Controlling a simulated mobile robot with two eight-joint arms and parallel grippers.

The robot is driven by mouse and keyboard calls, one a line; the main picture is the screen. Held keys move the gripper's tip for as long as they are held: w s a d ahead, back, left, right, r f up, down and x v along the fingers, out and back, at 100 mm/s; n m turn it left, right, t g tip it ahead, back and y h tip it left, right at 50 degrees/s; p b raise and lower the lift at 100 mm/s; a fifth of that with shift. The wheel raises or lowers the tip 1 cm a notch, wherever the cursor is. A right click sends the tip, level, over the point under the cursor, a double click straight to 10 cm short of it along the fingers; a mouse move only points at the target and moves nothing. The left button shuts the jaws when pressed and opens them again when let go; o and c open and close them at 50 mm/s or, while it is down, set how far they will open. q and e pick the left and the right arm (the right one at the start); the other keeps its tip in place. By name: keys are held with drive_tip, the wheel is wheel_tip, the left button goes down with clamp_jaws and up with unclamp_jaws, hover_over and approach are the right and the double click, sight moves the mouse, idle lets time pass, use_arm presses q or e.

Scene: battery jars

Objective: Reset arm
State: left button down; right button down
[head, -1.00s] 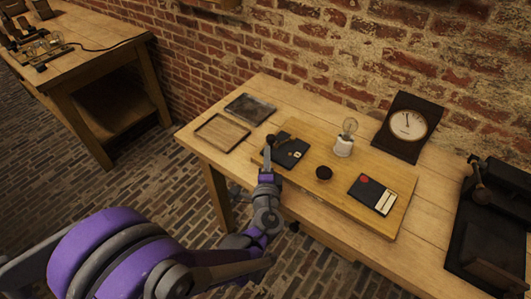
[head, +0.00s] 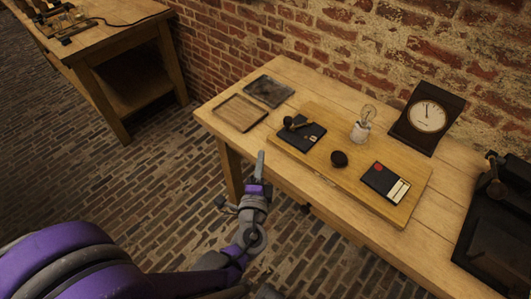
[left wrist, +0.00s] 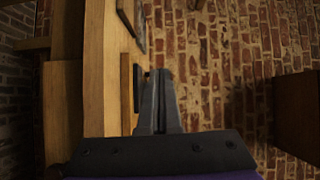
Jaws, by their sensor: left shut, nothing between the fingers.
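My left gripper (head: 260,160) is shut and empty. In the head view it points up in front of the near edge of the wooden table (head: 285,178), left of the middle. In the left wrist view the closed fingers (left wrist: 160,95) stand at the centre, with the table (left wrist: 96,90) on their left and a brick wall beyond. A black box with a knob (head: 303,132) lies on the raised wooden board (head: 330,178), apart from the gripper. My right gripper is in neither view.
Two shallow trays (head: 241,112) (head: 269,91) lie at left. A dial gauge (head: 428,116) stands behind. Dark equipment (head: 500,230) is at right.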

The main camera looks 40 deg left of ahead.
use_arm(q)
drive_tip(key=s+d+r+n+g+h+p, duration=0.4)
drive_tip(key=s+d+n+g+h+p, duration=0.4)
drive_tip(key=s+d+n+g+p, duration=0.1)
drive_tip(key=d+n+p, duration=0.1)
drive_tip(key=d+n, duration=0.1)
drive_tip(key=shift+n+g+h+p, duration=0.3)
drive_tip(key=shift+g+h+p, duration=0.05)
drive_tip(key=shift+g+h, duration=0.05)
idle(0.7)
